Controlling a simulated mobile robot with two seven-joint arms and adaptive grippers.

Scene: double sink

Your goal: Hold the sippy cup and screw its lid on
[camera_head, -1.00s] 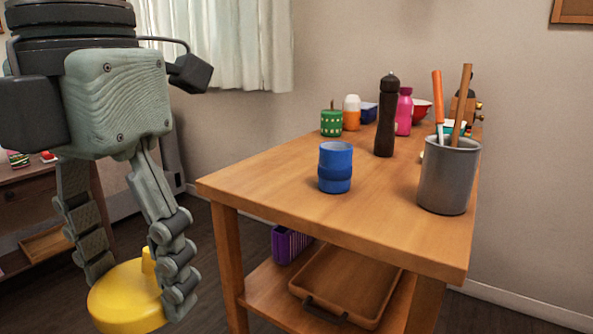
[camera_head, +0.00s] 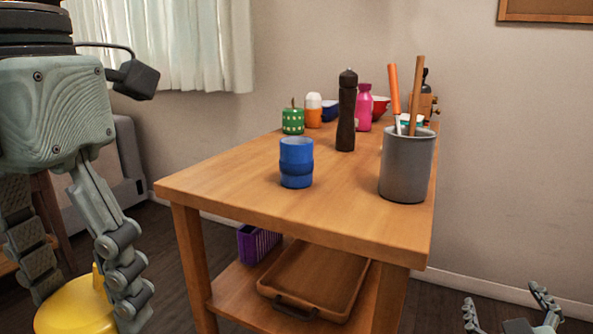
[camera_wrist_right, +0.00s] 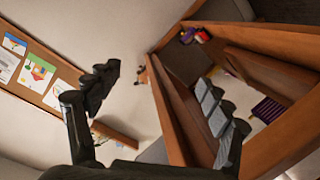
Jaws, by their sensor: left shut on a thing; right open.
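The blue sippy cup (camera_head: 296,162) stands upright on the wooden table, open at the top, near its front left part. The yellow lid (camera_head: 76,306) with a small spout is at the lower left of the head view, partly cut off by the frame's bottom. My left gripper (camera_head: 84,288) is shut on the yellow lid, off the table's left side and below its top. My right gripper (camera_head: 512,308) is open and empty at the lower right of the head view, right of the table. Its spread fingers also show in the right wrist view (camera_wrist_right: 160,110).
On the wooden table (camera_head: 230,195) stand a grey utensil holder (camera_head: 406,168), a dark pepper mill (camera_head: 346,115), a pink bottle (camera_head: 364,108) and a green dotted container (camera_head: 292,121). A tray (camera_head: 313,280) and purple basket (camera_head: 257,243) sit on the lower shelf. The tabletop around the cup is clear.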

